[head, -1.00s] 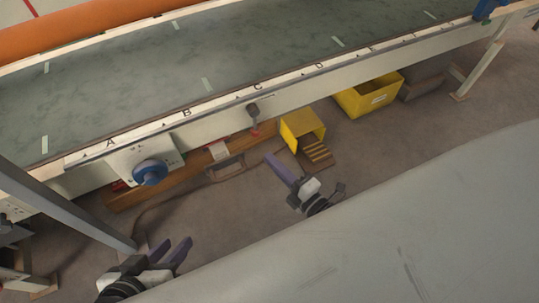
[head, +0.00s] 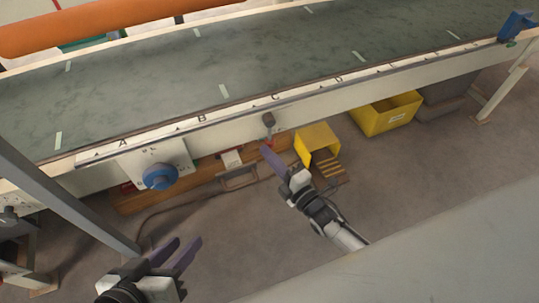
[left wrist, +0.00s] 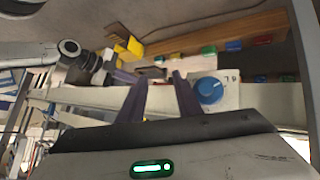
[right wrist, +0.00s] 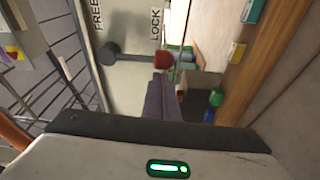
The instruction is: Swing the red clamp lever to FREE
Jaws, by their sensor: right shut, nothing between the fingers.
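The clamp lever has a dark round pivot (right wrist: 108,53) and a red knob (right wrist: 163,61) on a thin rod, on the pale front rail. In the right wrist view the knob lies on the side of the LOCK label (right wrist: 156,25), away from the FREE label (right wrist: 97,14). The pivot also shows in the head view (head: 268,119), with the knob below it. My right gripper (head: 266,150) is shut and empty, its fingertips right at the knob; I cannot tell whether they touch. My left gripper (head: 187,241) is open and empty, low in front of the rail.
A blue dial (head: 160,176) sits on a panel left of the lever. A yellow box (head: 318,142) and a yellow bin (head: 388,113) stand on the floor under the conveyor. A grey post (head: 70,200) slants across the left side. The belt (head: 270,60) is bare.

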